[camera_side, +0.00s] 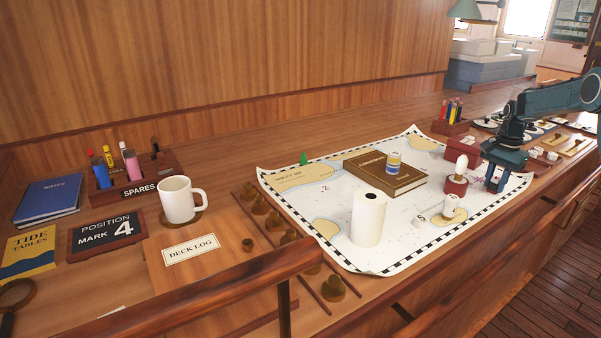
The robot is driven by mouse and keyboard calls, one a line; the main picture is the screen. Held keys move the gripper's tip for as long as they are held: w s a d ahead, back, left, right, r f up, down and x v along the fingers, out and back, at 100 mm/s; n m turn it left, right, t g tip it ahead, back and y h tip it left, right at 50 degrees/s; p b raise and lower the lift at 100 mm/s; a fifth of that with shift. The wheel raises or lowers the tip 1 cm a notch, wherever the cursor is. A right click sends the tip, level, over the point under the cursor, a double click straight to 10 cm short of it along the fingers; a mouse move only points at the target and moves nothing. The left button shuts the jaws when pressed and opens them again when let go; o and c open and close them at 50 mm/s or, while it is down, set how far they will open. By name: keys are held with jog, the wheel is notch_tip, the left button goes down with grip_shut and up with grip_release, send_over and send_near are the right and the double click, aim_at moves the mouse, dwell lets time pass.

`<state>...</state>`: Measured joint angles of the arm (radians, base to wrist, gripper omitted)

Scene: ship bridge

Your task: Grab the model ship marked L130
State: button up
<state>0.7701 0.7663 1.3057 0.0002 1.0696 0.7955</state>
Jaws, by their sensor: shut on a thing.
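My gripper (495,184) points down over the right end of the chart (400,237), its dark blue-grey fingers low near the chart's surface. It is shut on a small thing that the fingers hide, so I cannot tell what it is. I cannot read the mark L130 anywhere. Just left of my gripper, a white rounded piece (461,163) stands on a dark red block (456,185). A small white piece (450,204) stands on the chart lower left of my gripper. I cannot tell whether either is a model ship.
A white paper roll (368,222) stands upright on the chart. A brown book (405,179) bears a small striped tin (393,162). A red pen box (450,127) stands behind. A wooden rail (190,298) crosses the front.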

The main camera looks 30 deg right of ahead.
jog(key=shift+r, duration=0.1)
notch_tip(320, 180, up, 20)
dwell(0.8)
jog(key=shift+a, duration=0.1)
dwell(0.5)
